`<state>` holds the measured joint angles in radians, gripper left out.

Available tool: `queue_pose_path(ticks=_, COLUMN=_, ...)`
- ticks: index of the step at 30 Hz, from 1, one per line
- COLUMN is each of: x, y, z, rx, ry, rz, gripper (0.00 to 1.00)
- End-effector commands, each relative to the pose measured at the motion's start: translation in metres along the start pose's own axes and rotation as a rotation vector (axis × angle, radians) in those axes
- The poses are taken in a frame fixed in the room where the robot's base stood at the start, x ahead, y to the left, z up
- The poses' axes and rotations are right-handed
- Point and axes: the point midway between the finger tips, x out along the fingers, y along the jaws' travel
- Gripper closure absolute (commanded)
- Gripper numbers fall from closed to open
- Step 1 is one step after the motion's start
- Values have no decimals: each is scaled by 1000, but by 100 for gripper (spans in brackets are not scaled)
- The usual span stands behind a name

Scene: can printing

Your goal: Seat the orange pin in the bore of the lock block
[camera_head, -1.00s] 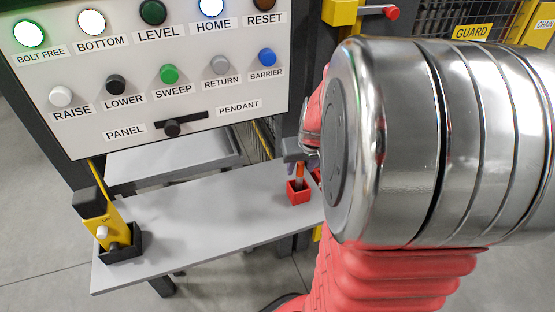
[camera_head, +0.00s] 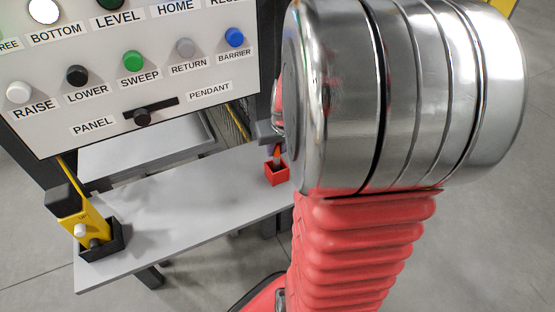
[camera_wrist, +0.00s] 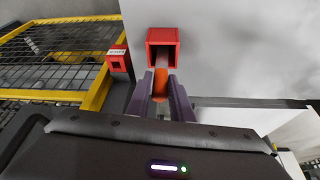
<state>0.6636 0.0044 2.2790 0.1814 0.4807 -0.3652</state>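The orange pin (camera_wrist: 161,84) lies between the two purple fingers of my gripper (camera_wrist: 161,92) in the wrist view. Its far end reaches into an open red holder (camera_wrist: 163,36). The fingers flank the pin closely; whether they press on it cannot be told. In the head view the pin (camera_head: 277,161) stands in the red holder (camera_head: 276,176) on the grey shelf, and my arm hides most of the gripper. A small red block (camera_wrist: 118,61) with a dark square opening and a white label, perhaps the lock block, is at left in the wrist view, apart from the pin.
The grey shelf (camera_head: 180,205) is mostly bare. A yellow device (camera_head: 85,218) stands in a black holder (camera_head: 115,232) at its left end. The button panel (camera_head: 130,70) hangs above. Yellow-framed mesh guarding (camera_wrist: 65,50) is at left in the wrist view.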

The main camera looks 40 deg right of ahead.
Motion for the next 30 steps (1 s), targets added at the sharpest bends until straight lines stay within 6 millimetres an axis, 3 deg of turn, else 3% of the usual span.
queue_pose_path(ticks=8, x=0, y=0, z=0, rx=0, ry=0, rz=0, gripper=100)
queue_pose_path(ticks=30, x=-2, y=0, z=-2, rx=0, ry=2, rz=1, gripper=100)
